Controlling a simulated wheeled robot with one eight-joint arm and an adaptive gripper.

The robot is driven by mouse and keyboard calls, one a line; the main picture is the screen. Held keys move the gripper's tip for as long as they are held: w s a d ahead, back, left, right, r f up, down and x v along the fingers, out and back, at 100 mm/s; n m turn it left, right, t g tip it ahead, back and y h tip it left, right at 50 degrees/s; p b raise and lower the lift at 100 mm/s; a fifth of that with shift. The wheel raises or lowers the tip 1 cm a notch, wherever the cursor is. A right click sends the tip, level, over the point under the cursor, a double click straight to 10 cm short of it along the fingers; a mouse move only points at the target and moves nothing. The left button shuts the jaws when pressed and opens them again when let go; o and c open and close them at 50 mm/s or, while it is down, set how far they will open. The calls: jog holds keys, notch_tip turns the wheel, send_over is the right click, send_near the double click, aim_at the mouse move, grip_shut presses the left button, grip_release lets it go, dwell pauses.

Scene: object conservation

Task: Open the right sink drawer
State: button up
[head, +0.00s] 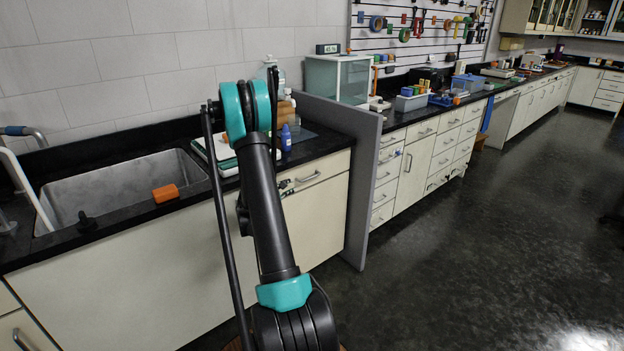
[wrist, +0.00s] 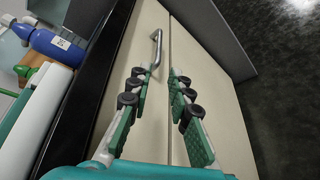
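The right sink drawer (head: 328,164) is a cream front under the black counter, right of the sink, and looks flush with the cabinet. Its metal bar handle (head: 309,177) shows just right of my arm. The handle also shows in the wrist view (wrist: 157,48), beyond the fingertips and nearer the left finger. My gripper (wrist: 160,78) is open, its green-padded fingers apart with nothing between them. It points at the drawer front and seems short of the handle; contact cannot be made out. In the head view my arm hides most of the gripper.
The sink (head: 120,190) with an orange block (head: 165,193) is at left. A blue bottle (head: 286,138) and other items stand on the counter above the drawer. A grey partition panel (head: 365,190) stands close on the right. The floor (head: 470,240) is clear.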

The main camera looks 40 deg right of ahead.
aim_at(310, 178)
jog(key=shift+n, duration=0.3)
jog(key=x, duration=1.8)
jog(key=shift+w+d, duration=0.2)
jog(key=shift+d, duration=0.15)
jog(key=shift+c, duration=0.6)
grip_shut()
